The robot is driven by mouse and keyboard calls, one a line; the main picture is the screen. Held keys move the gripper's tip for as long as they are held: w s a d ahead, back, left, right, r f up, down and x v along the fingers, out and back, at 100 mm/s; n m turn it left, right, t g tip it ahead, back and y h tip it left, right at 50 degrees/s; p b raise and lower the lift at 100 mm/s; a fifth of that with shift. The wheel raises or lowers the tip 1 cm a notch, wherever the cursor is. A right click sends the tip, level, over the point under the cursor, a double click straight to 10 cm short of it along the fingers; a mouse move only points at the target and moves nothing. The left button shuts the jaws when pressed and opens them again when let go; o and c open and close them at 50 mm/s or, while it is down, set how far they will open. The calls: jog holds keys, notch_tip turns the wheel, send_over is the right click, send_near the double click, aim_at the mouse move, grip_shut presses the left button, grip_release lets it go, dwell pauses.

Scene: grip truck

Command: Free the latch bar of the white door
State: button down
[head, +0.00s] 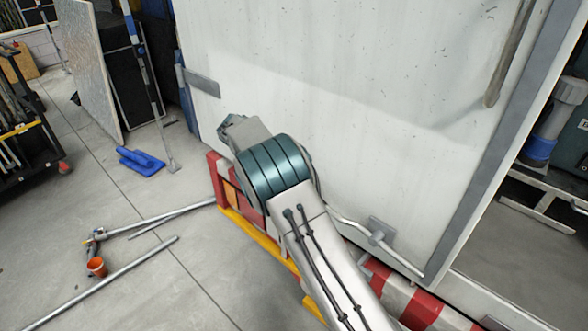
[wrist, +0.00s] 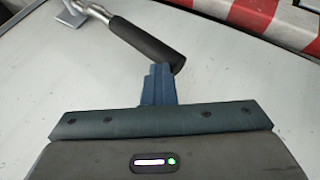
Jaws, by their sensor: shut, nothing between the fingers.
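The white door (head: 370,90) fills the middle of the head view; it also shows as the pale surface in the wrist view (wrist: 60,80). A thin metal latch bar (head: 400,258) runs low across the door through a bracket (head: 377,230), and its left part goes behind my arm. In the wrist view the latch bar (wrist: 97,12) ends in a dark grip (wrist: 145,38). My gripper (wrist: 160,70) is shut and empty, its fingertips beside the free end of the grip. I cannot tell whether they touch. My gripper is hidden in the head view.
A red-and-white striped bumper (head: 425,308) runs below the door. A blue item (head: 140,161) and a leaning panel (head: 90,70) are farther back. Floor at lower left is partly clear.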

jog(key=shift+s+a+f, duration=0.15)
jog(key=shift+f, duration=0.35)
jog(key=shift+s+a+f, duration=0.1)
jog(key=shift+s+f, duration=0.05)
jog(key=shift+f, duration=0.35)
jog(key=d+r+v, duration=0.1)
jog(key=v, duration=1.2)
jog(key=shift+w+r+p, duration=0.2)
jog(key=shift+w+p, duration=0.15)
jog(key=shift+w, duration=0.2)
jog(key=shift+a, duration=0.1)
